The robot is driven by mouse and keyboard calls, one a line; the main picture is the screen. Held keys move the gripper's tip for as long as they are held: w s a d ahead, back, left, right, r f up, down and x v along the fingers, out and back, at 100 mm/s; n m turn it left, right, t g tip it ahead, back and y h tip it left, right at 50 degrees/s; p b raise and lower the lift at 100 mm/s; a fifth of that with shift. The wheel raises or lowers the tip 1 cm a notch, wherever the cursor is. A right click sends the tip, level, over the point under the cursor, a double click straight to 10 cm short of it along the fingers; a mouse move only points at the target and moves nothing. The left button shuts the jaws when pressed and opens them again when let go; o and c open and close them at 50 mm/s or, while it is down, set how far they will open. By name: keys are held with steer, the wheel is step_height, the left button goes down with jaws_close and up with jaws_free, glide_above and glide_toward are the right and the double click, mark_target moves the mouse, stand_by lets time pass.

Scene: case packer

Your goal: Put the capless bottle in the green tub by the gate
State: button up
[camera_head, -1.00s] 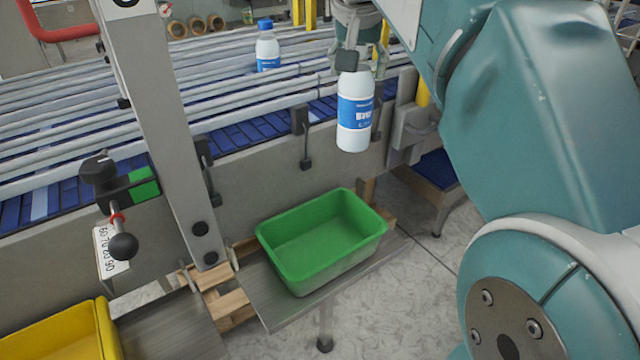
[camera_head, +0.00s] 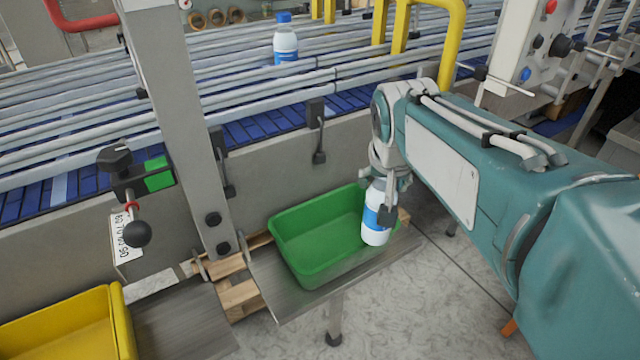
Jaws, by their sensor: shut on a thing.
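My gripper (camera_head: 386,198) is shut on a white bottle (camera_head: 375,226) with a blue label. The bottle hangs upright, in front of the right end of the green tub (camera_head: 290,262) in the picture. I cannot tell whether the bottle is over the tub's opening or beside its rim. The bottle's top is hidden by the gripper. The green tub looks empty and sits on a grey shelf (camera_head: 290,300) beside the conveyor.
A bottle with a blue cap (camera_head: 285,40) stands on the conveyor (camera_head: 262,117) behind the rails. A yellow tub (camera_head: 68,330) is at the lower left. A grey post (camera_head: 172,110) stands left of the green tub. A yellow frame (camera_head: 455,40) rises behind my arm.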

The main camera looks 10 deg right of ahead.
steer(key=w+a+f, duration=0.6)
steer(key=w+f, duration=0.1)
steer(key=f, duration=0.4)
steer(key=shift+w, duration=0.35)
steer(key=shift+f, duration=0.1)
steer(key=o, duration=1.2)
